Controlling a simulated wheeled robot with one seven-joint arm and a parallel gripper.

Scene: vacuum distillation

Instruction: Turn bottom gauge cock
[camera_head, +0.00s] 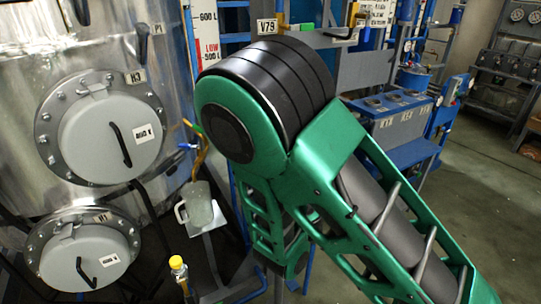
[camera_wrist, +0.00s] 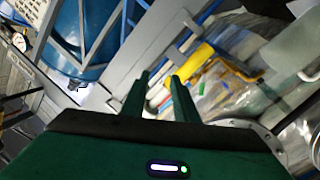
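A level gauge scale (camera_head: 205,30), white and red with litre marks, stands upright beside the metal tank. Its lower part is hidden behind my green arm. I cannot make out the bottom gauge cock for certain. A small blue handle (camera_head: 187,146) on an orange-brown fitting shows left of my arm. In the wrist view a yellow cylindrical part (camera_wrist: 194,62) lies just beyond and right of my gripper (camera_wrist: 159,77). The two green fingers are apart, with nothing seen between them. I cannot tell whether they touch anything. My gripper is hidden in the head view.
The tank has two round hatches, H3 (camera_head: 85,135) and H1 (camera_head: 62,262). A blue box (camera_head: 385,122) stands behind my arm. Floor (camera_head: 480,215) is clear at right.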

